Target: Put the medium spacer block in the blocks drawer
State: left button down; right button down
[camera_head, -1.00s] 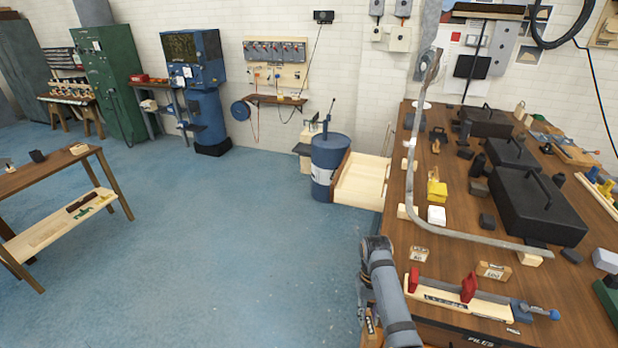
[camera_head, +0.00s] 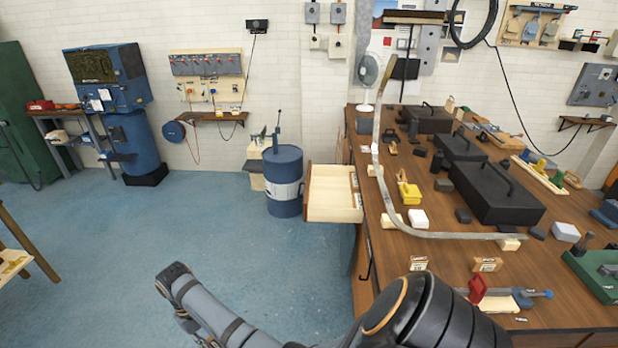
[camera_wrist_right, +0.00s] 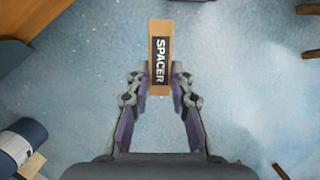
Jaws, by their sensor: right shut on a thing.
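A light-brown wooden block labelled SPACER (camera_wrist_right: 160,60) is between the fingers of my right gripper (camera_wrist_right: 160,84) in the right wrist view. The fingers press on both its sides, and the block points away from the palm, above the blue floor. No size mark on it is readable. In the head view an open wooden drawer (camera_head: 325,212) sticks out from the left side of the workbench. Its floor looks mostly bare, with small things along its right side. I cannot read a label on it. My left gripper is not in view.
The brown workbench (camera_head: 395,285) carries a bent metal strip (camera_head: 385,195), black cases (camera_head: 495,192), a yellow part (camera_head: 410,193) and two labelled wooden blocks (camera_head: 487,265). A blue barrel (camera_head: 283,180) stands just left of the drawer. The floor in front is open.

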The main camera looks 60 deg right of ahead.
aim_at(326, 195)
jog(key=i+j+z, duration=0.1)
jog(key=i+z, duration=0.4)
jog(key=i+j+z, duration=0.25)
jog(key=i+z, duration=0.2)
jog(key=i+l+z, duration=0.3)
jog(key=i+z, duration=0.15)
jog(key=i+l+z, duration=0.1)
jog(key=i+z, duration=0.4)
jog(key=i, duration=0.15)
jog(key=i+j+z, duration=0.1)
jog(key=i+z, duration=0.35)
jog(key=i, duration=0.15)
jog(key=i+l+u, duration=0.15)
jog(key=i, duration=0.2)
jog(key=i+l+u, duration=0.15)
jog(key=i, duration=0.2)
